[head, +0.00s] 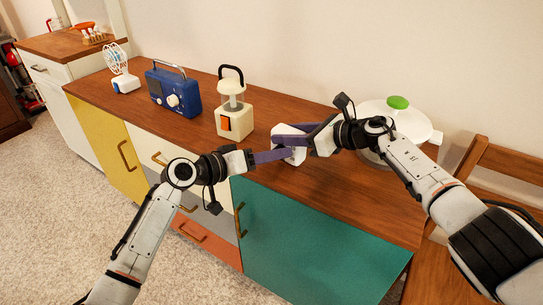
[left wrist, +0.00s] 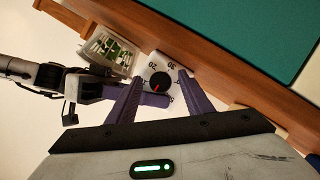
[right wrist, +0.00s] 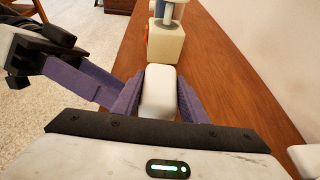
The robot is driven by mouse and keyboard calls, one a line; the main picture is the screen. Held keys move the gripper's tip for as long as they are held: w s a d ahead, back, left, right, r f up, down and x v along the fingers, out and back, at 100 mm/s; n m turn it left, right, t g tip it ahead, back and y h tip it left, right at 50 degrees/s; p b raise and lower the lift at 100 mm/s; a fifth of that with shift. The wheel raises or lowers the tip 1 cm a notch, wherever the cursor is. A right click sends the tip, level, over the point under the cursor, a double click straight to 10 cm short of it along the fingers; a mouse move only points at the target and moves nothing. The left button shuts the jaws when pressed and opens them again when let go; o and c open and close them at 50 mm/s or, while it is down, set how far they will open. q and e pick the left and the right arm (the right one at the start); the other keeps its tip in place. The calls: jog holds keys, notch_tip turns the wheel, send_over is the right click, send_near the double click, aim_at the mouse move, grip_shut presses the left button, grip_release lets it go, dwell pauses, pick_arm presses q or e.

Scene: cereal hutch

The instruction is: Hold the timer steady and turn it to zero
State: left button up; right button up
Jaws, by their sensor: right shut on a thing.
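The white timer (head: 291,153) stands on the wooden hutch top near its front edge, partly hidden by the grippers in the head view. Its face shows in the left wrist view (left wrist: 158,66), with printed numbers and a round black knob (left wrist: 163,82) bearing a red mark. My right gripper (head: 296,133) is shut on the timer's body; in the right wrist view the white body (right wrist: 158,92) sits between its purple fingers. My left gripper (head: 272,155) is open in front of the face, its fingertips on either side of the knob and apart from it.
A cream lantern (head: 234,118) with an orange switch stands left of the timer. A blue radio (head: 172,92) and a white fan (head: 120,68) are farther left. A white round pot (head: 378,110) with a green knob stands behind my right gripper. A wooden chair (head: 505,165) is at right.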

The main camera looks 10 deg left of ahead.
pick_arm(q)
jog(key=v, duration=1.2)
pick_arm(e)
jog(key=o, duration=1.3)
jog(key=shift+c, duration=0.2)
